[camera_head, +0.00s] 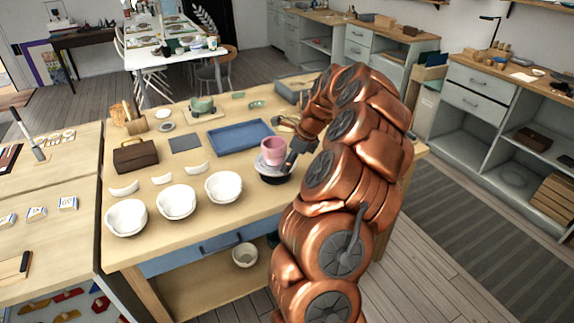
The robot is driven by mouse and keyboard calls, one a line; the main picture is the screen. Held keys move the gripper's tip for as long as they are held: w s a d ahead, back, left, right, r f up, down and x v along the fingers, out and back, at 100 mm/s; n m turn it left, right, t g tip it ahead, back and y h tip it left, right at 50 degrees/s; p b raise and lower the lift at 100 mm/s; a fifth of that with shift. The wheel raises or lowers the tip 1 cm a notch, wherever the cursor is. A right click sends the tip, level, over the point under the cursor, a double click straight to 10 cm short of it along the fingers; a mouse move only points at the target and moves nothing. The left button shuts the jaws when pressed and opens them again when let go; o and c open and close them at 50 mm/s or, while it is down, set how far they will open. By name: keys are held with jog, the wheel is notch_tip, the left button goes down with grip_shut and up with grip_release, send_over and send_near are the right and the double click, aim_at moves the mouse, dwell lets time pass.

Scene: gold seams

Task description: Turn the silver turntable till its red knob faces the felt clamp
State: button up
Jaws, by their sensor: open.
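The silver turntable (264,169) stands on the wooden workbench right of the middle, on a dark base. A pink cup (273,150) stands on it. My gripper (290,163) is at the turntable's right edge, beside the cup, small and partly hidden by my copper arm. Whether it touches the turntable I cannot tell. I cannot make out the red knob; it may be hidden by my gripper or the cup. I cannot identify the felt clamp for sure in this view.
White bowls (224,187) and white shards stand along the bench front. A blue tray (240,136) lies behind the turntable. A brown box (135,156) is at the left. Small items stand at the back. My arm covers the bench's right part.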

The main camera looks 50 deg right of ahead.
jog(key=shift+x, duration=0.85)
grip_shut()
